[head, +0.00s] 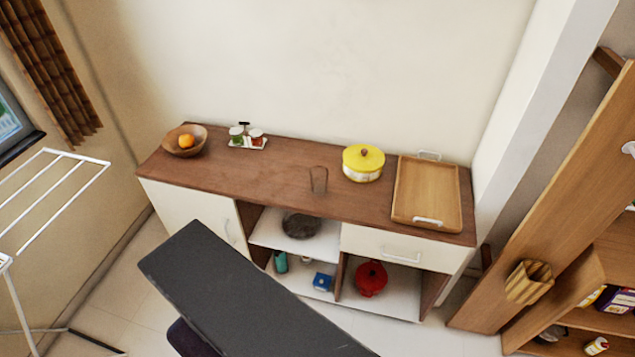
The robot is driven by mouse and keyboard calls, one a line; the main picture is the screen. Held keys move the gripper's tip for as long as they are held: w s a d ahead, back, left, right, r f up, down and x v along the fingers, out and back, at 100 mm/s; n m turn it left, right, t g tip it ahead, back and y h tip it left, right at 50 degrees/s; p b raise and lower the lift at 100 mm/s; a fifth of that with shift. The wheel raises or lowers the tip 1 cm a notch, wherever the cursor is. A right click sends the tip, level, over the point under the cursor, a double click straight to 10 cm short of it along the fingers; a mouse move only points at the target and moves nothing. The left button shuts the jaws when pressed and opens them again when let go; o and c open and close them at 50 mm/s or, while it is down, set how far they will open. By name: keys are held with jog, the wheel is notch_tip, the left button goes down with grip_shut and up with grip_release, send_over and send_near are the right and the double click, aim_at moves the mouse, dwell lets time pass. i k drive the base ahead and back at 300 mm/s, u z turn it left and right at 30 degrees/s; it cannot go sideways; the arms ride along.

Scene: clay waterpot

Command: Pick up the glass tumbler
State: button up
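The glass tumbler (319,180) is clear and stands upright on the brown top of the sideboard (285,170), near its front edge and left of a yellow pot. My gripper is not in view. A wide dark grey slab fills the bottom middle of the head view and hides part of the floor and the sideboard's lower left front.
On the sideboard stand a wooden bowl (171,146) with an orange fruit, a small condiment set (247,143), the yellow pot (363,172) and a wooden tray (426,194). A white drying rack (60,180) is at left, wooden shelves (560,270) at right.

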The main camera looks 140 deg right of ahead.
aim_at(319, 175)
jog(key=u, duration=0.2)
jog(key=k, duration=0.55)
jog(key=z, duration=1.75)
jog(key=i, duration=0.4)
jog(key=z, duration=0.65)
